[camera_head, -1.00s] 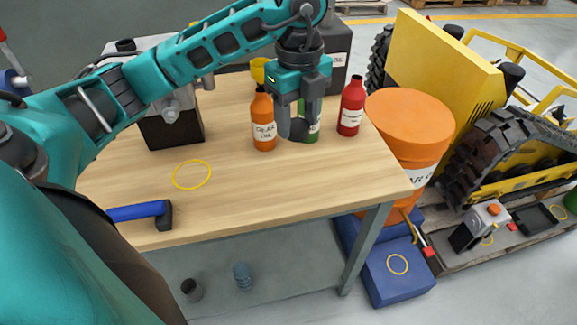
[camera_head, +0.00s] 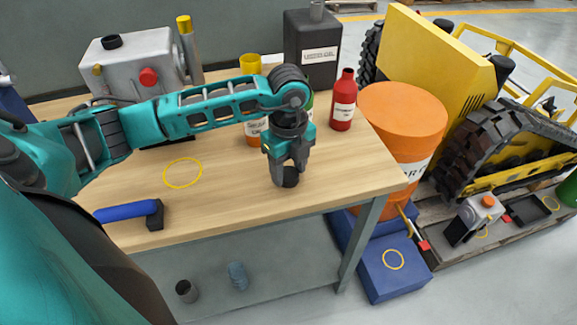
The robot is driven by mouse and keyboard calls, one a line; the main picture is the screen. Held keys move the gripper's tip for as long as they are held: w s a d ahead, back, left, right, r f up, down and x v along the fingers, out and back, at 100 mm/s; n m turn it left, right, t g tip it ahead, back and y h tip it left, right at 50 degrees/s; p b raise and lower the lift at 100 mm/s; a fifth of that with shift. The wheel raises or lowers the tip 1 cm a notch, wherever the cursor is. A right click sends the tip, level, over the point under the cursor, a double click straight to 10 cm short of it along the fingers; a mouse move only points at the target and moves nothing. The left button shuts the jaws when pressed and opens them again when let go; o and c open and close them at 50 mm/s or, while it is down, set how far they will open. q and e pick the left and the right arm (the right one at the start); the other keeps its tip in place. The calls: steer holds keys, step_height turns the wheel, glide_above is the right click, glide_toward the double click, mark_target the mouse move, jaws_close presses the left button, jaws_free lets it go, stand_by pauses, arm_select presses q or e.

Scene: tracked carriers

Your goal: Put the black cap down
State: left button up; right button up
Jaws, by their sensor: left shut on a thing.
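My left gripper (camera_head: 288,172) points down over the front right part of the wooden table (camera_head: 240,205). It is shut on the black cap (camera_head: 291,178), a small dark round piece between its fingertips. The fingers partly hide the cap. The cap is at or close to the tabletop; I cannot tell if it touches. A yellow ring marking (camera_head: 183,172) lies on the table to the left of the gripper, with nothing in it. My right gripper is not in view.
A red bottle (camera_head: 343,102), an orange bottle (camera_head: 254,130) and a black canister (camera_head: 312,52) stand behind the gripper. A grey reservoir (camera_head: 140,60) stands at the back left. A blue-handled hammer (camera_head: 128,212) lies front left. An orange drum (camera_head: 400,115) stands beyond the right edge.

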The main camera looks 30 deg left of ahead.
mark_target(289, 173)
arm_select(q)
steer(key=shift+f, duration=0.15)
steer(key=o, duration=1)
steer(key=shift+r, duration=0.6)
step_height(289, 173, up, 11)
steer(key=shift+r+p, duration=0.15)
steer(key=shift+p, duration=0.3)
